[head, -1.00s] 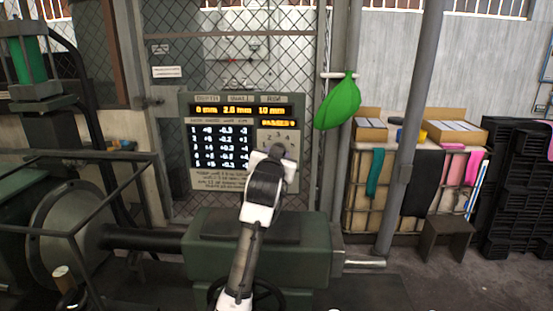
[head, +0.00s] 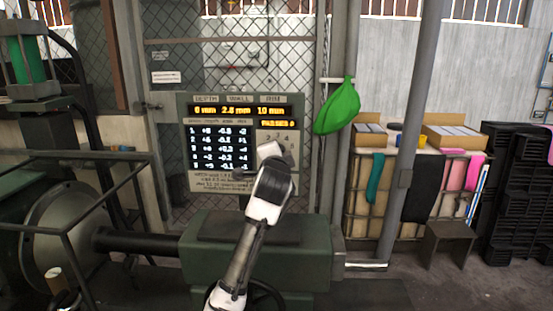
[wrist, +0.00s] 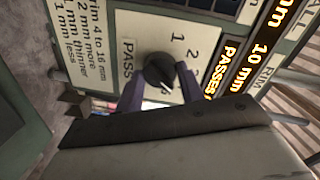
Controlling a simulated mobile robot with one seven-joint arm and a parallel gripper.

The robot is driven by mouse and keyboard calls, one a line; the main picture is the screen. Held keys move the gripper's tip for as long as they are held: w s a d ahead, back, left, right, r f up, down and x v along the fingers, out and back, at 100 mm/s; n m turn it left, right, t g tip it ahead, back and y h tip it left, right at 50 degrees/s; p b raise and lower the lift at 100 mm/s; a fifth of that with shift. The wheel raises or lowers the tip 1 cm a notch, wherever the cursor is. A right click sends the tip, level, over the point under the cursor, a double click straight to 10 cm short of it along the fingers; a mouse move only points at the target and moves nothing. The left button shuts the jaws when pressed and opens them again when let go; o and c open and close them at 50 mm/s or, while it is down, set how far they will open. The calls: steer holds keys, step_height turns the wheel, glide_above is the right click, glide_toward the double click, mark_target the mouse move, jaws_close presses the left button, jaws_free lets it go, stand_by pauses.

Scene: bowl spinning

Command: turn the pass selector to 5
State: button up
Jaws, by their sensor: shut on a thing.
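The pass selector is a small black round knob (wrist: 157,72) on a pale panel, with the word PASS beside it and the digits 1 and 2 near it in the wrist view. My gripper (wrist: 161,84) is shut on the knob, one purplish finger on each side. Where the pointer sits is hard to read, and the other digits are hidden. In the head view my gripper (head: 268,151) is against the dial area of the control board (head: 225,180) and covers the knob. The yellow PASSES readout (head: 277,124) appears to show 0.
A green machine bed (head: 300,250) lies below the board. A wire fence (head: 285,60) is behind it. A green bag (head: 338,107) hangs from the post to the right. Boxes (head: 455,135) and hanging cloths are farther right.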

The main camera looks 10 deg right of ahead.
steer(key=shift+d+m+y+b, duration=0.1)
steer(key=shift+m+y+b, duration=0.45)
steer(key=shift+m, duration=2.85)
steer(key=o, duration=1)
steer(key=s+a+b, duration=0.1)
steer(key=s+b, duration=0.3)
steer(key=s, duration=0.9)
steer(key=shift+s+a+r, duration=0.3)
steer(key=shift+s+r, duration=0.05)
steer(key=shift+s, duration=0.05)
